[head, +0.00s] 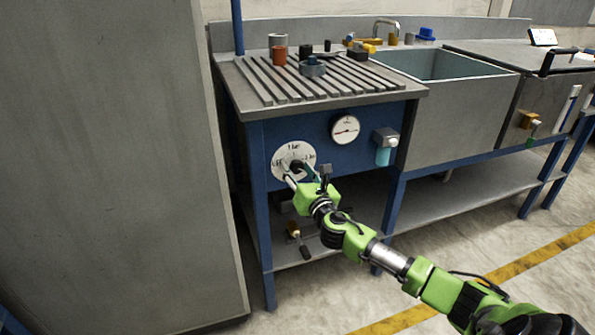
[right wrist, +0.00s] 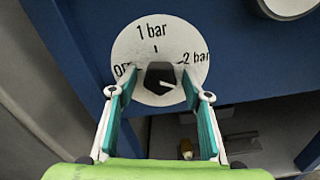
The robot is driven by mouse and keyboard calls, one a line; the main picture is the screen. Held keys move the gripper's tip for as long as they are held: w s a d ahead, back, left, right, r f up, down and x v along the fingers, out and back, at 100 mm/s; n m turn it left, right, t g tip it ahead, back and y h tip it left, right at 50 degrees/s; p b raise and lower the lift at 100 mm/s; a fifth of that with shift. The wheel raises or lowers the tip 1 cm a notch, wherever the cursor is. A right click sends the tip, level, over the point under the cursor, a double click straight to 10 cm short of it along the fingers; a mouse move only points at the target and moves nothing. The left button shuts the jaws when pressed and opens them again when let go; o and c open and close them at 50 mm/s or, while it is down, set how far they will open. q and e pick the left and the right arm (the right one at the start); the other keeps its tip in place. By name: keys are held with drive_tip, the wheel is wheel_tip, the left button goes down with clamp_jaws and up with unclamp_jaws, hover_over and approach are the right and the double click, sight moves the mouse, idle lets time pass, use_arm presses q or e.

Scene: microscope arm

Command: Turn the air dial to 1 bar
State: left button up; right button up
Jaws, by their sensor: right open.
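The air dial (head: 293,149) is a white round plate on the blue front panel of the bench. In the right wrist view, the dial plate (right wrist: 180,40) reads "1 bar" at the top and "2 bar" at the right; the left label is partly hidden. Its dark knob (right wrist: 158,80) has a light mark pointing to the right, slightly downward, nearer "2 bar" than "1 bar". My right gripper (head: 297,172) is at the dial, open, with one finger on either side of the knob. I cannot tell whether the fingers touch it. My left gripper is not in view.
A round gauge (head: 345,129) and a bottle holder (head: 385,140) are on the panel right of the dial. Cups and small parts stand on the slatted bench top (head: 262,85). A sink (head: 455,66) is to the right. A grey cabinet (head: 110,170) stands close at left.

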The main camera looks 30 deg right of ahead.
drive_tip(key=c, duration=1.1)
drive_tip(key=shift+m, duration=0.3)
drive_tip(key=m+p, duration=0.1)
drive_tip(key=m, duration=0.5)
drive_tip(key=shift+a+r, duration=0.15)
drive_tip(key=m+p, duration=0.1)
drive_tip(key=m, duration=0.5)
drive_tip(key=shift+r, duration=0.15)
drive_tip(key=shift+m, duration=0.6)
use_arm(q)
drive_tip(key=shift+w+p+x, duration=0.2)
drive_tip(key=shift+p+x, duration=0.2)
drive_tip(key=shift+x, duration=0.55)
use_arm(e)
drive_tip(key=shift+m, duration=1.1)
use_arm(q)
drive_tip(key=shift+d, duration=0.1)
